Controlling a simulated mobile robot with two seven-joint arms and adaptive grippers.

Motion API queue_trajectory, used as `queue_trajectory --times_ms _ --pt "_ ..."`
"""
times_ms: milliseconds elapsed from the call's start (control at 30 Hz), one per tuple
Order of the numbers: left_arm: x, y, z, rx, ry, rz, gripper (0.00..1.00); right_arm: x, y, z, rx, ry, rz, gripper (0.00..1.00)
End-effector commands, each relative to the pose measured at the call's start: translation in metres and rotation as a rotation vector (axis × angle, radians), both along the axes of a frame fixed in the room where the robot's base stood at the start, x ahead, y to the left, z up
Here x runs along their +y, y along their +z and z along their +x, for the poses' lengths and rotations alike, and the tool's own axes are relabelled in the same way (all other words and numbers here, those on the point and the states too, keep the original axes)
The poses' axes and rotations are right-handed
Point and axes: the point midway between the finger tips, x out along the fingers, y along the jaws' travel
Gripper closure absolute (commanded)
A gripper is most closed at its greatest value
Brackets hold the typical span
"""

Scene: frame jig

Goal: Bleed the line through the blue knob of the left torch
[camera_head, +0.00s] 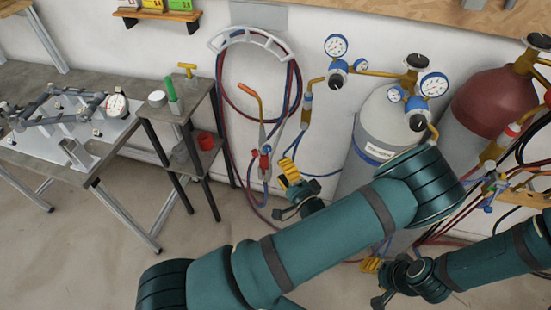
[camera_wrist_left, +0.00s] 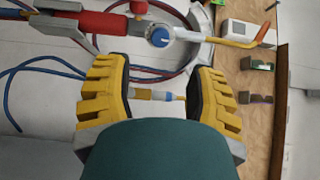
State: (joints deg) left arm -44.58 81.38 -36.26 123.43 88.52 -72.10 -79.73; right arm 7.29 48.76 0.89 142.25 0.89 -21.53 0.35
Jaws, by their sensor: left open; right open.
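The left torch (camera_head: 262,133) hangs at the wall below the hose rack, with a bent orange tip and red and blue parts at its lower end. In the left wrist view the torch runs across the top, with a red section (camera_wrist_left: 88,22) and a round blue knob (camera_wrist_left: 159,37) with a white mark. My left gripper (camera_head: 291,178) is open beside the torch, to its lower right. In the left wrist view its yellow fingers (camera_wrist_left: 160,92) are apart, with the blue knob beyond their tips, apart from both. My right gripper (camera_head: 374,283) is open, low at the right, partly hidden.
A grey cylinder (camera_head: 367,128) with gauges and a maroon cylinder (camera_head: 493,105) stand to the right. Looped hoses hang on the white rack (camera_head: 250,40). A small stand with a red cup (camera_head: 206,141) and a table with a jig (camera_head: 60,110) are left.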

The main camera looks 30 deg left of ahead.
Motion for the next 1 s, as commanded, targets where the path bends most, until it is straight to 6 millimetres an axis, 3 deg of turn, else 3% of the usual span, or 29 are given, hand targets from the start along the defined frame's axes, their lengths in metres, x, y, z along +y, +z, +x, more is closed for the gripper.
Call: queue_trajectory --times_ms 100,300,833,933,1000 --pt "-0.015 -0.001 -0.008 0.001 -0.002 -0.001 0.44 0.0 0.0 0.0 0.0 0.0 0.0 0.53" --pt "-0.025 -0.001 -0.015 0.0 0.0 0.0 0.44 0.0 0.0 0.0 0.0 0.0 0.0 0.53" --pt "-0.025 -0.001 -0.015 0.0 0.0 -0.002 0.44 0.0 0.0 0.0 0.0 0.0 0.0 0.53" --pt "-0.022 -0.01 -0.015 0.01 -0.006 -0.05 0.44 0.0 -0.001 0.0 0.0 0.0 0.0 0.53" --pt "-0.019 -0.026 -0.015 0.025 -0.019 -0.141 0.44 0.0 -0.002 0.0 0.001 0.0 0.0 0.53"
